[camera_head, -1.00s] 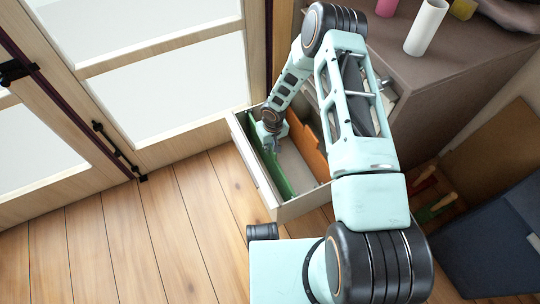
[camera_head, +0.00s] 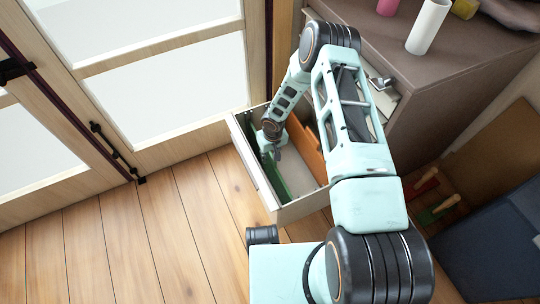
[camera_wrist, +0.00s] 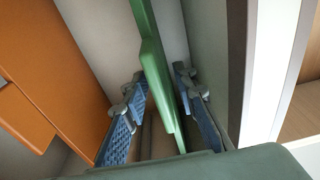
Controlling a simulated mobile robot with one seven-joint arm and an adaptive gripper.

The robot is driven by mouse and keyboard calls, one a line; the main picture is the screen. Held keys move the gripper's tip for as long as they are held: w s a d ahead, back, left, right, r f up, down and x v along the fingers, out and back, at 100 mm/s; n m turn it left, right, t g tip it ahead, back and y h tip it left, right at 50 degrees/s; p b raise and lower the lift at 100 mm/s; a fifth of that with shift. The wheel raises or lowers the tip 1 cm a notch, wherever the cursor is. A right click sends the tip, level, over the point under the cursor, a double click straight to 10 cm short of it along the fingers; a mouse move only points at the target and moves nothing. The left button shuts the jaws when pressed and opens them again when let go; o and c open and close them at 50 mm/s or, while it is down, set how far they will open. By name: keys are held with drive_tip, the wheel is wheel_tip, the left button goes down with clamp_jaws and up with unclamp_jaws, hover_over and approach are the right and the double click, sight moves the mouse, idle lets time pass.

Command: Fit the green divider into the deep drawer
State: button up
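The green divider (camera_head: 279,184) stands inside the open drawer (camera_head: 299,210), lengthwise near the drawer's front wall. My gripper (camera_head: 272,155) is low in the drawer, at the divider, and hides part of it. In the wrist view, the green divider (camera_wrist: 150,50) runs between the two blue-padded fingers of my gripper (camera_wrist: 161,82). The fingers are spread, with gaps visible on both sides of the divider. Whether the divider's lower edge is seated is hidden.
An orange divider (camera_head: 308,148) stands farther back in the drawer; it also shows in the wrist view (camera_wrist: 50,70). The brown cabinet (camera_head: 440,75) rises behind, with a white cylinder (camera_head: 428,26) on top. Glazed doors (camera_head: 150,75) stand left. Wooden floor (camera_head: 130,240) is clear at front left.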

drive_tip(key=shift+r, duration=0.1)
drive_tip(key=r+p, duration=0.1)
drive_tip(key=r, duration=0.3)
drive_tip(key=s+r+p, duration=0.1)
drive_tip(key=r, duration=0.3)
drive_tip(key=r+p, duration=0.2)
drive_tip(key=r, duration=0.2)
drive_tip(key=shift+s+d, duration=0.15)
drive_tip(key=shift+d, duration=0.1)
